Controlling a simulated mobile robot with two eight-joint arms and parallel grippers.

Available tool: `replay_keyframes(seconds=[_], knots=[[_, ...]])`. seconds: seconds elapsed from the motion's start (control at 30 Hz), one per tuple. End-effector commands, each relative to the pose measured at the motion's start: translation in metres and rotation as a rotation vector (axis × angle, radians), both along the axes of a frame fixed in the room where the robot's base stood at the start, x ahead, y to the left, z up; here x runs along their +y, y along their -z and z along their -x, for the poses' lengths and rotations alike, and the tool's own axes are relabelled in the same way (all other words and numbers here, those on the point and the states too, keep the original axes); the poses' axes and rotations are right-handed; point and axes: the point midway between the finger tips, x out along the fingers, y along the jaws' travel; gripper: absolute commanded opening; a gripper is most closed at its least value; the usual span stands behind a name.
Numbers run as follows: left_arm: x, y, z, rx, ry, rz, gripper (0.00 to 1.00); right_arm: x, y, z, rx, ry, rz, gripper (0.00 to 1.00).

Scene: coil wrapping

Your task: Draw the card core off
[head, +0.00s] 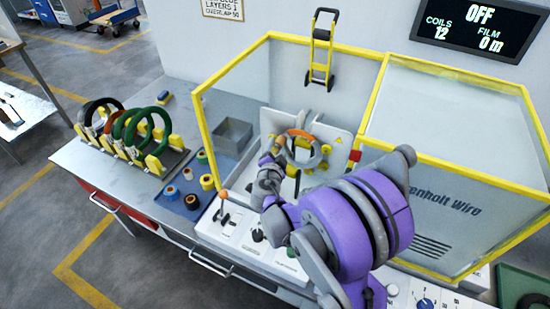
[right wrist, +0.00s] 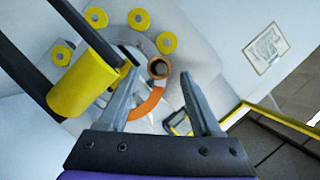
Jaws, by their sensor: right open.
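The card core (right wrist: 159,68) is a small brown tube seen end-on in the right wrist view, beside the ring (right wrist: 148,105) with its orange section. In the head view my right gripper (head: 276,152) is small, close to the ring. My left gripper is not in view.
Yellow rollers (right wrist: 138,19) surround the ring. A big yellow cylinder (right wrist: 80,90) on a dark bar is close on the left. The yellow-framed guard (head: 228,68) encloses the machine. Coils (head: 128,122) stand racked at left, beside small rolls on a blue mat (head: 228,168). The display (head: 478,28) reads OFF.

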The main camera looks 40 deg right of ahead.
Motion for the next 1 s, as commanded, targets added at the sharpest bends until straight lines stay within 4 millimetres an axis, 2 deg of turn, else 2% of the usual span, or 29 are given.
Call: replay_keyframes(seconds=[0.1, 0.23, 0.63, 0.9, 1.0], knots=[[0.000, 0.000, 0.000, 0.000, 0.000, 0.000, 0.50, -0.013, 0.005, -0.012, 0.000, 0.001, 0.000, 0.65], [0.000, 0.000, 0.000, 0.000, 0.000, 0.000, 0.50, -0.021, 0.008, -0.021, 0.001, 0.000, 0.001, 0.65], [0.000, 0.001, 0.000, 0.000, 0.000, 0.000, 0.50, -0.025, 0.009, -0.025, 0.001, -0.001, 0.000, 0.64], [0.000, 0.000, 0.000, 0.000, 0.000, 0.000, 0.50, -0.025, 0.009, -0.025, 0.001, -0.001, 0.000, 0.15], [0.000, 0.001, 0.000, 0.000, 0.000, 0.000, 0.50, -0.025, 0.009, -0.025, 0.001, -0.001, 0.000, 0.00]])
